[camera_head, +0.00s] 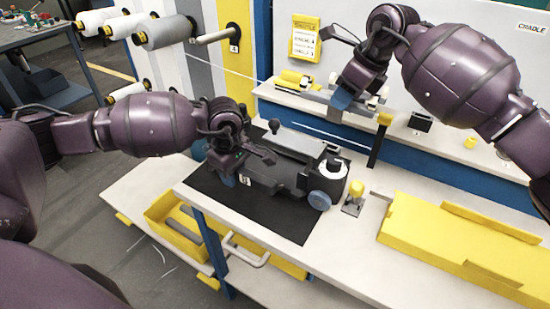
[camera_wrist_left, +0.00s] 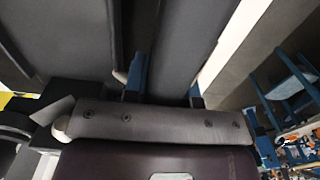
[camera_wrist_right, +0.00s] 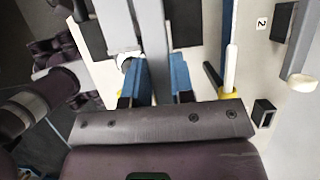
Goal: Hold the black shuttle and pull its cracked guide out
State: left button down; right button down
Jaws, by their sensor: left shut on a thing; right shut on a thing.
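The black shuttle (camera_head: 290,170) lies on a black mat (camera_head: 262,216) on the front table, with a white spool (camera_head: 334,168) and a grey-blue wheel (camera_head: 319,200) at its right end. My left gripper (camera_head: 232,170) is shut on the shuttle's left end; in the left wrist view the shuttle's dark body (camera_wrist_left: 168,50) shows between the blue fingers (camera_wrist_left: 165,88). My right gripper (camera_head: 343,100) is above the rear shelf, away from the shuttle. In the right wrist view, its fingers (camera_wrist_right: 155,88) are shut on a grey bar (camera_wrist_right: 154,45). I cannot tell whether this is the cracked guide; no crack shows.
A yellow-topped stand (camera_head: 354,194) is just right of the shuttle. A yellow tray (camera_head: 460,235) fills the table's right side. A dark post with a yellow top (camera_head: 378,140) and a small black box (camera_head: 421,121) are at the rear. A yellow bin (camera_head: 172,230) sits below, left.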

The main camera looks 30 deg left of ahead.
pick_arm(q)
jog(key=c, duration=0.8)
grip_release()
jog(key=shift+c, duration=0.2)
jog(key=shift+r, duration=0.15)
notch_tip(320, 180, up, 12)
jog(key=shift+f, duration=0.1)
jog(key=shift+s+f, duration=0.1)
pick_arm(e)
jog(key=shift+s, duration=0.1)
